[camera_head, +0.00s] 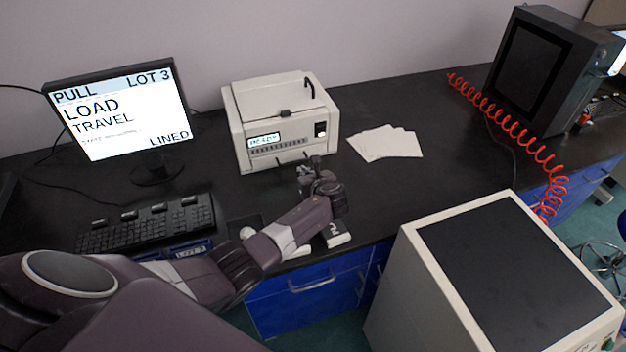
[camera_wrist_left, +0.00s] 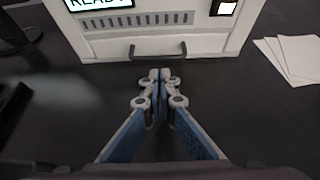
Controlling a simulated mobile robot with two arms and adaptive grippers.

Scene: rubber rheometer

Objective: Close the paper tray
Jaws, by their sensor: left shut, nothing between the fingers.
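The white printer (camera_head: 283,122) stands on the black bench, its lit display and grille facing me. Its paper tray front (camera_wrist_left: 120,47) shows low on the printer in the left wrist view, with a dark handle (camera_wrist_left: 157,50) across it. I cannot tell how far the tray stands out. My left gripper (camera_head: 304,170) is in front of the printer, near the handle. In the left wrist view its fingertips (camera_wrist_left: 160,76) are together and empty, just short of the handle, with a small gap visible. My right gripper is in neither view.
White paper sheets (camera_head: 386,142) lie right of the printer. A monitor (camera_head: 118,108) and keyboard (camera_head: 148,223) are at the left. A red coiled hose (camera_head: 508,124) and dark machine (camera_head: 540,75) are at the right. A large box (camera_head: 500,270) stands in front at right.

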